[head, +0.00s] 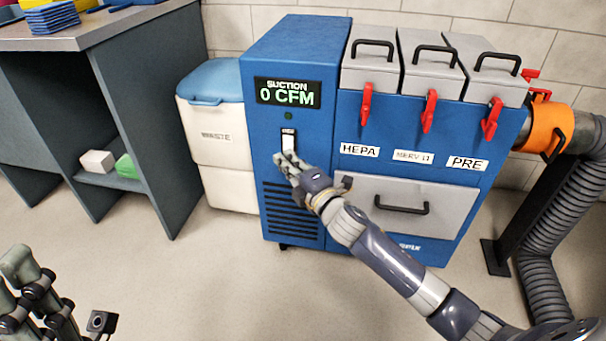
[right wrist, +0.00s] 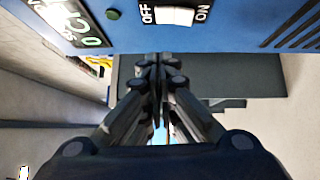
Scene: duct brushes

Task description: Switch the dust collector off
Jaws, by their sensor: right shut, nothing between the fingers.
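The blue dust collector (head: 297,55) stands ahead of me. Its display (head: 288,93) reads "SUCTION 0 CFM", and the small round green lamp (head: 288,116) below looks dark. The white rocker switch (head: 288,140) is on the front panel under the lamp. In the right wrist view the switch (right wrist: 174,15) sits between the words OFF and ON; I cannot tell its tilt for sure. My right gripper (head: 283,160) is shut and empty, just below the switch in the head view; its fingertips (right wrist: 158,62) look apart from it. My left gripper (head: 35,285) is at the lower left, away from the collector.
Filter boxes with red latches (head: 431,110) and a grey drawer (head: 405,205) are right of the switch. An orange-collared hose (head: 550,127) runs down at the right. A waste bin (head: 215,135) and workbench (head: 130,30) stand left. The floor in front is clear.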

